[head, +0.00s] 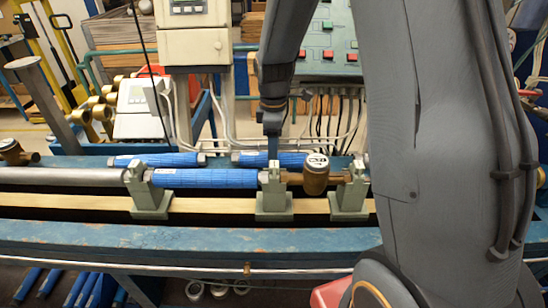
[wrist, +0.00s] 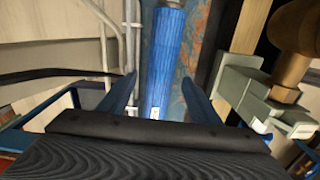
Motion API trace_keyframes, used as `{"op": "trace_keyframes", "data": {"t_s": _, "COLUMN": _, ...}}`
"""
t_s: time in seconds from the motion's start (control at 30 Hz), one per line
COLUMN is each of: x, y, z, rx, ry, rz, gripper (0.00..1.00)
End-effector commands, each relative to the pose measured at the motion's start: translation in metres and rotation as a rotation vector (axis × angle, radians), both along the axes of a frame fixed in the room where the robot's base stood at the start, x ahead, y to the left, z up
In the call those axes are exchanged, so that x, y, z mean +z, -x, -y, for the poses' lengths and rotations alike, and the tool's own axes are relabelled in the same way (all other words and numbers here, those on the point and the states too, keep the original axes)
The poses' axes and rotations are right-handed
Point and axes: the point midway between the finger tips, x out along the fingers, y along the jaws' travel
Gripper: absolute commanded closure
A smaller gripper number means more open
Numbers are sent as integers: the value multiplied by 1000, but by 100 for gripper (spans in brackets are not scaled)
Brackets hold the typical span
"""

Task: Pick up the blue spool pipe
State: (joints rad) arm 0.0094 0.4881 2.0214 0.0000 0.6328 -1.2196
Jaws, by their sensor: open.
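A blue spool pipe (head: 300,160) lies on the back of the blue bench, to the right of a second blue pipe (head: 155,160). A third blue pipe (head: 205,179) sits in the clamps in front of them. My gripper (head: 272,148) points down over the right rear pipe. In the wrist view a blue pipe (wrist: 165,55) runs between the two open fingers of my gripper (wrist: 160,97), with a gap on each side. Its near end is hidden behind my gripper body. I cannot tell how far below the fingertips it lies.
Green-grey clamps (head: 150,197) stand on the rail in front. A brass meter (head: 316,175) sits right of the front pipe; brass also shows at the right in the wrist view (wrist: 300,25). Pipes and cables hang behind the bench. A blue front beam (head: 150,238) edges the bench.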

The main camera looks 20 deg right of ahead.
Motion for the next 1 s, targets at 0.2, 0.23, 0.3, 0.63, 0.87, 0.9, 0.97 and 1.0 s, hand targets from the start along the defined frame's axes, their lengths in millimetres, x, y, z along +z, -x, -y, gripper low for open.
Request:
{"op": "trace_keyframes", "data": {"t_s": 0.2, "x": -12, "y": 0, "z": 0, "rx": 0, "ry": 0, "rz": 1, "gripper": 42}}
{"op": "trace_keyframes", "data": {"t_s": 0.23, "x": -12, "y": 0, "z": 0, "rx": 0, "ry": 0, "rz": 1, "gripper": 42}}
{"op": "trace_keyframes", "data": {"t_s": 0.3, "x": -12, "y": 0, "z": 0, "rx": 0, "ry": 0, "rz": 1, "gripper": 42}}
{"op": "trace_keyframes", "data": {"t_s": 0.63, "x": -12, "y": 0, "z": 0, "rx": 0, "ry": 0, "rz": 1, "gripper": 84}}
{"op": "trace_keyframes", "data": {"t_s": 0.87, "x": -12, "y": -1, "z": 0, "rx": 0, "ry": 0, "rz": 2, "gripper": 100}}
{"op": "trace_keyframes", "data": {"t_s": 0.9, "x": -11, "y": -1, "z": 0, "rx": 0, "ry": 0, "rz": 2, "gripper": 100}}
{"op": "trace_keyframes", "data": {"t_s": 0.97, "x": -11, "y": -1, "z": 0, "rx": 0, "ry": 0, "rz": 2, "gripper": 100}}
{"op": "trace_keyframes", "data": {"t_s": 1.0, "x": -11, "y": -1, "z": 0, "rx": 0, "ry": 0, "rz": 2, "gripper": 100}}
